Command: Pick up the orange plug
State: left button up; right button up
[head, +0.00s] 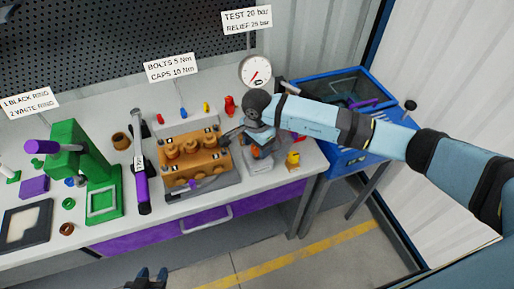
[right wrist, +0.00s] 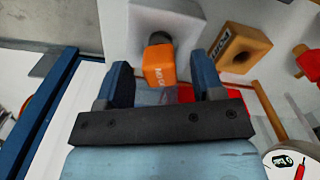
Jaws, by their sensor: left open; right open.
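In the head view my right gripper (head: 260,133) hangs over the bench's right part and mostly hides the plug. My left gripper (head: 148,279) is open and empty at the bottom edge of the head view, in front of the bench.
The orange-brown pump block (head: 190,155) stands left of my right gripper. A yellow part (head: 293,159) stands near the bench's right edge, and a pressure gauge (head: 256,72) is behind. A blue bin (head: 350,125) is at right. A green press (head: 85,170) stands at left.

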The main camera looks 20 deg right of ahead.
jog(key=shift+f, duration=1.1)
jog(key=c, duration=1)
jog(key=shift+c, duration=0.5)
jog(key=shift+r, duration=0.15)
